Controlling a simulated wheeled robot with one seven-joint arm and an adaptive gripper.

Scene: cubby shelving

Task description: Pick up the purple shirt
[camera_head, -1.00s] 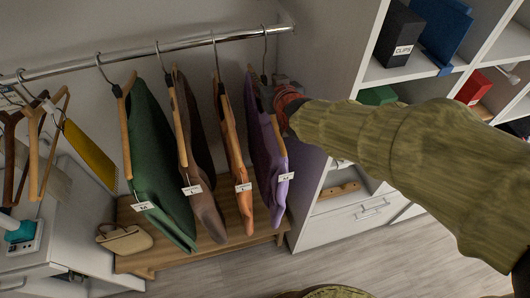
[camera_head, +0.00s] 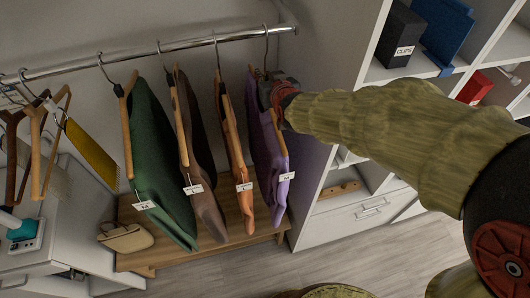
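The purple shirt (camera_head: 267,158) hangs on a wooden hanger at the right end of the metal rail (camera_head: 180,46), with a white tag near its lower right. My gripper (camera_head: 268,90) is at the upper part of this shirt, by the hanger's neck just below the hook. The fingers are small and dark and partly hidden against the hanger and my wrist, so I cannot tell whether they are shut on it. The shirt still hangs from the rail by its hook.
Orange (camera_head: 229,160), brown (camera_head: 200,160) and green (camera_head: 160,160) garments hang to the left. A wooden bench (camera_head: 236,226) stands below with a beige bag (camera_head: 126,238). Cubby shelving (camera_head: 350,110) rises close on the right, with a black CLIPS box (camera_head: 398,38). Grey floor is clear in front.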

